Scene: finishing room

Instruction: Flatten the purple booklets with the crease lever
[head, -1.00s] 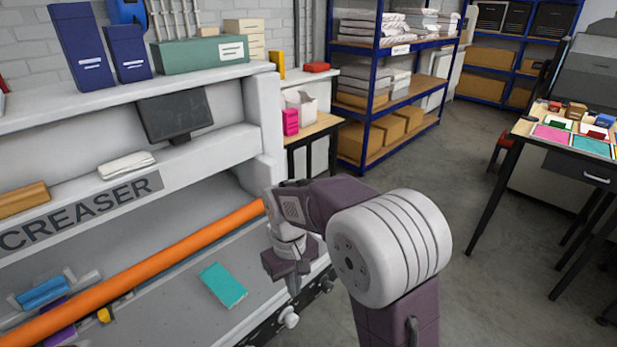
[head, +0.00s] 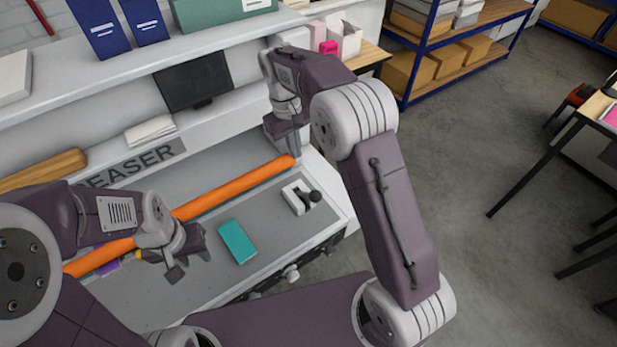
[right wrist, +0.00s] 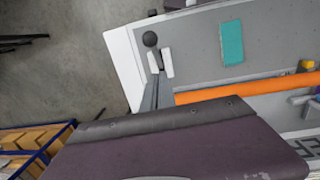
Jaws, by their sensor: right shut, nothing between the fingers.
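The crease lever (head: 311,197), a black knob on a white base, stands at the right end of the creaser's grey bed. It also shows in the right wrist view (right wrist: 150,39). A purple booklet (head: 105,262) shows partly under the orange bar (head: 235,188) at the left; my left arm hides much of that area. My right gripper (head: 284,140) is shut and empty, above the bar's right end, behind the lever. In the right wrist view its fingers (right wrist: 155,92) point toward the lever. My left gripper (head: 190,264) looks open and empty over the bed, left of the teal booklet.
The teal booklet (head: 237,242) lies on the bed between my left gripper and the lever. A small monitor (head: 193,80) and white papers (head: 150,131) are on the creaser's ledge. Blue shelving (head: 440,45) stands behind right. Open floor lies to the right.

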